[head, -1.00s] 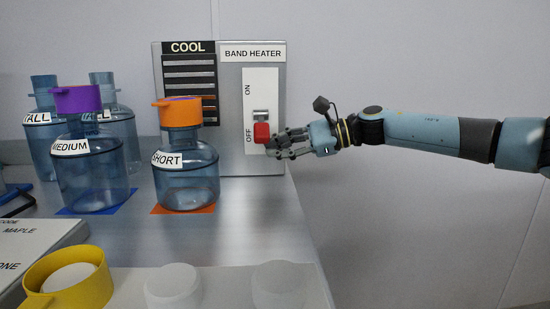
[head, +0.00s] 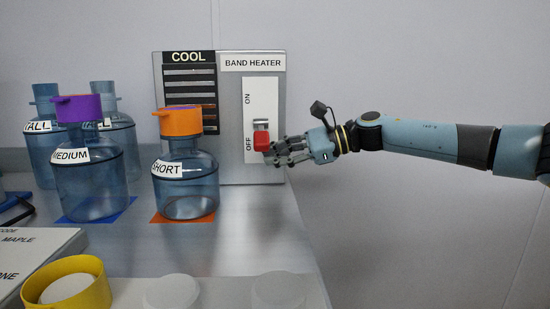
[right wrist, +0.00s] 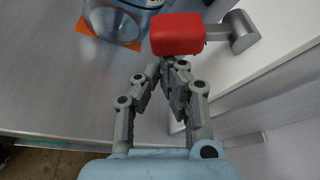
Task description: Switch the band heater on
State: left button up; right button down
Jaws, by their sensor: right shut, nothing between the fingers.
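The band heater panel (head: 234,100) stands upright at the back of the bench. Its white switch plate (head: 262,98) reads ON at the top and OFF at the bottom. The red switch handle (head: 261,141) sits low, beside OFF. My right gripper (head: 269,157) is shut and empty, with its fingertips just below the red handle. In the right wrist view, the fingertips (right wrist: 172,66) are close together at the edge of the red handle (right wrist: 178,34), which is on a metal lever (right wrist: 242,32); whether they touch it I cannot tell. My left gripper is not in view.
A SHORT jug (head: 186,190) with an orange cap stands left of the switch. A MEDIUM jug (head: 92,185) with a purple cap and more jugs stand further left. A yellow ring (head: 95,295) and pale round pieces are in front.

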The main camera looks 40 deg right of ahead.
notch_tip(320, 180, up, 7)
jog(key=s+a+m+g+y+b, duration=0.1)
jog(key=s+a+m+g+y, duration=0.1)
jog(key=m, duration=0.5)
jog(key=shift+s+a+m+g+y, duration=0.15)
jog(key=shift+s+m+g+y, duration=0.2)
jog(key=shift+g, duration=0.45)
jog(key=shift+r, duration=0.15)
jog(key=shift+r, duration=0.7)
